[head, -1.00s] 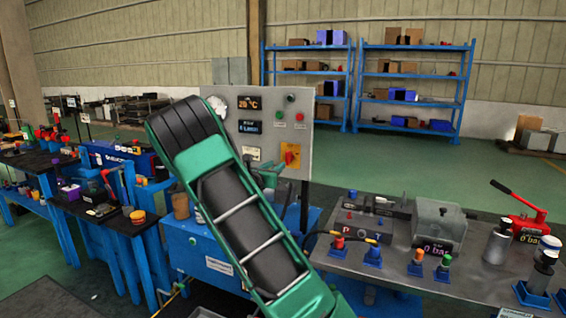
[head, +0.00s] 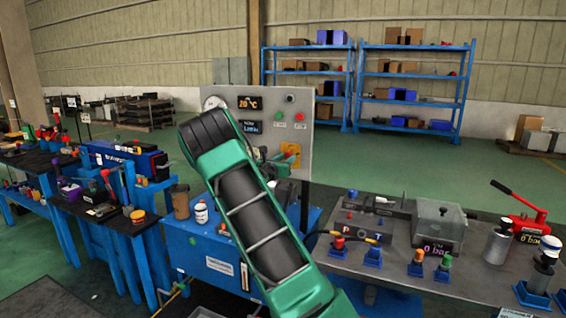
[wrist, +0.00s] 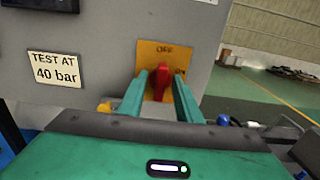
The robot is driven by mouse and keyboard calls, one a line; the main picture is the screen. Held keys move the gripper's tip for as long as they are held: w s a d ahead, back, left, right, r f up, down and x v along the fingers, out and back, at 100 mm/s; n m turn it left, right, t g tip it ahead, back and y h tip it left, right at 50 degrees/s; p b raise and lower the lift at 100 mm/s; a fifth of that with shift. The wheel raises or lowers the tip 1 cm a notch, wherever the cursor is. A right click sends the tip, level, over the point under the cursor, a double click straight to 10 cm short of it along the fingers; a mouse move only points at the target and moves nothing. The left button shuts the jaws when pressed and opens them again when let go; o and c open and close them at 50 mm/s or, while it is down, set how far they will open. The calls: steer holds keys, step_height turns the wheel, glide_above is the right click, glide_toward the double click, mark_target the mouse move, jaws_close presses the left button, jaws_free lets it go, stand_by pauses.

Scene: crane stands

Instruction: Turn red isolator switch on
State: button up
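The red isolator switch (wrist: 162,82) is a knob on a yellow plate (wrist: 164,53) marked OFF at its top. In the wrist view the knob looks roughly upright. The plate (head: 293,149) also shows on the grey panel in the head view, partly covered by my gripper (head: 277,160). In the wrist view the two green fingers of my gripper (wrist: 159,76) reach toward the plate, one on each side of the knob. A gap shows between each finger and the knob, so the gripper is open. Whether the fingertips touch the plate is hard to tell.
The grey panel (head: 240,129) carries a gauge, displays, and green and red buttons. A label reading TEST AT 40 bar (wrist: 54,69) is left of the switch. A blue unit (head: 205,250) stands below, and a metal bench (head: 400,270) with fittings is at the right.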

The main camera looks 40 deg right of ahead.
jaws_close()
steer(key=shift+m, duration=0.4)
steer(key=m, duration=1.1)
steer(key=s+f+m, duration=0.1)
steer(key=m, duration=0.4)
steer(key=shift+d+m, duration=0.2)
steer(key=shift+m, duration=0.2)
steer(key=shift+f, duration=0.1)
